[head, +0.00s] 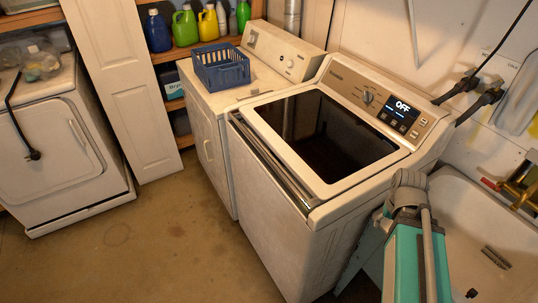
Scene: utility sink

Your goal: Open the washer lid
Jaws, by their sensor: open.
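The washer (285,235) is a white top-loader in the middle of the head view. Its lid (330,137) has a dark glass pane in a white frame and lies shut, flat on the top. A metallic strip (268,160) runs along the lid's front edge. Part of my teal and grey arm rises at the lower right, in front of the washer's right side. My gripper's fingers do not show.
A white dryer (205,150) carrying a blue basket (221,68) stands left of the washer. A sink (490,230) with a brass faucet (522,187) is at the right. Bottles (184,26) stand on a shelf behind. Floor (140,235) is clear at the lower left.

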